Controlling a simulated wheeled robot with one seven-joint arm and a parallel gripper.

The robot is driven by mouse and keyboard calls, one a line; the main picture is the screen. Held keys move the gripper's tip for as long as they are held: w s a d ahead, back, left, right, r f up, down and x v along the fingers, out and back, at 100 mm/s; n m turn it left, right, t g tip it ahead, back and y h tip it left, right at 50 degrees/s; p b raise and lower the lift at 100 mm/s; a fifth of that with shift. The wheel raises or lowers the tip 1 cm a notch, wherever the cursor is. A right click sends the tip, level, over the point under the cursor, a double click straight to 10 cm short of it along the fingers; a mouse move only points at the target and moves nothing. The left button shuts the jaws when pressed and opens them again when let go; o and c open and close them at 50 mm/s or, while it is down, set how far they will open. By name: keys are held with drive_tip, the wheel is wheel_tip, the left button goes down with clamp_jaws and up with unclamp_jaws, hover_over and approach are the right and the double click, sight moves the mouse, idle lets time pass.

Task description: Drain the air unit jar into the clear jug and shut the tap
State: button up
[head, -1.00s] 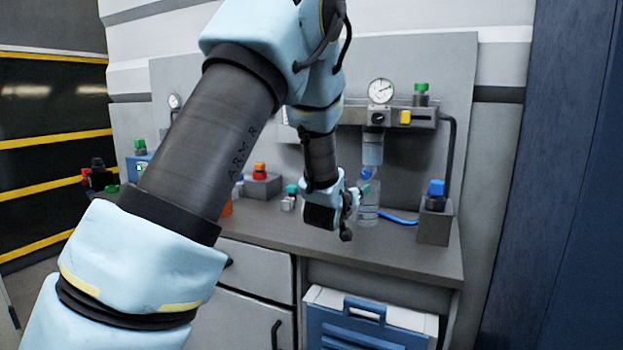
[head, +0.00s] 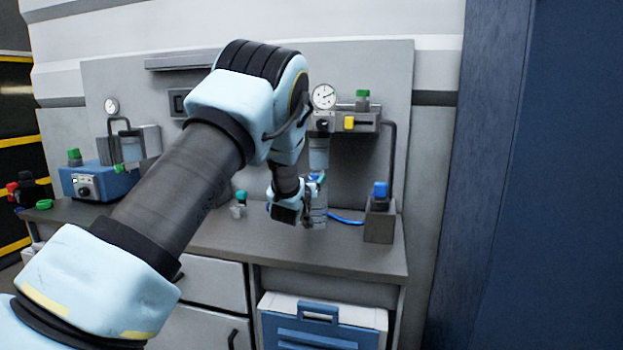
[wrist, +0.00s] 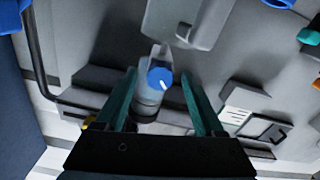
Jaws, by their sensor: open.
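The air unit's clear jar (head: 319,152) hangs under the regulator block on the back panel. Its blue tap knob (wrist: 160,76), with a white mark, shows in the wrist view below the jar body (wrist: 148,108), which appears upside down there. The clear jug (head: 320,216) stands on the bench under the jar, partly hidden by my gripper. A pale see-through body at the top of the wrist view looks like the jug (wrist: 188,22). My gripper (wrist: 159,90) is open, its teal fingers on either side of the knob; whether they reach around it I cannot tell.
A gauge (head: 324,96) and yellow knob (head: 348,123) sit on the regulator. A grey block with a blue button (head: 380,190) stands right of the jug, a blue hose (head: 345,220) between. A teal-topped fitting (head: 241,198) stands left. The front bench (head: 330,250) is clear.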

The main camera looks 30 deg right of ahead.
drive_tip(key=shift+w+d, duration=0.1)
drive_tip(key=shift+c, duration=0.4)
clamp_jaws()
